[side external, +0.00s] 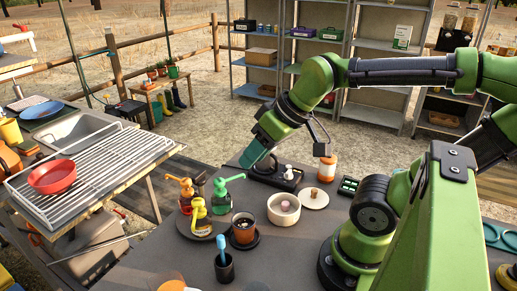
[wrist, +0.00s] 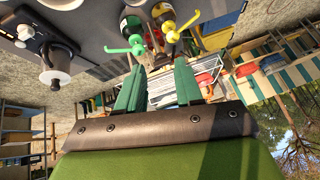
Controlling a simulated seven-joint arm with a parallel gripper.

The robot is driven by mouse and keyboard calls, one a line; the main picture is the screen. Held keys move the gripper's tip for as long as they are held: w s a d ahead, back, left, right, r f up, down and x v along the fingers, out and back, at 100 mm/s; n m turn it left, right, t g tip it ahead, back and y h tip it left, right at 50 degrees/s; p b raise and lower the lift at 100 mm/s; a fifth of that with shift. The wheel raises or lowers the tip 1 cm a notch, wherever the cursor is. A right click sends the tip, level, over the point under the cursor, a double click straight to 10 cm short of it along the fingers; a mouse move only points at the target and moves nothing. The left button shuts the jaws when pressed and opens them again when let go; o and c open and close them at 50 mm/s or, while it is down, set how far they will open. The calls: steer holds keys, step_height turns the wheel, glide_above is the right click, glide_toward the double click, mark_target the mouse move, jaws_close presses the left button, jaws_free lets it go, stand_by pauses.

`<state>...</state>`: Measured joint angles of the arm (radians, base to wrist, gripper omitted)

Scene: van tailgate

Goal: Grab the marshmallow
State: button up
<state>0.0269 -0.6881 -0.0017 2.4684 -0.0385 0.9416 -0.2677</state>
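A small pinkish piece, perhaps the marshmallow (side external: 285,206), sits inside a cream round bowl (side external: 274,216) on the dark table; it is too small to be sure. My gripper (side external: 250,163) is above the table, behind and left of the bowl and apart from it. In the wrist view, the two teal fingers of my gripper (wrist: 158,77) are spread with nothing between them. I cannot make out the marshmallow in the wrist view.
Pump bottles (side external: 221,196) stand on a round dark tray left of the bowl. A wooden lid (side external: 314,199) lies right of the bowl. A black stand (side external: 276,178) with a white piece is behind.

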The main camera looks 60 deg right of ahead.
steer(key=m, duration=0.1)
steer(key=a+m, duration=0.1)
steer(key=shift+s+r+m+t, duration=0.2)
steer(key=shift+r+m+t, duration=0.1)
steer(key=shift+m+t, duration=0.1)
steer(key=shift+c, duration=0.3)
steer(key=shift+d, duration=0.1)
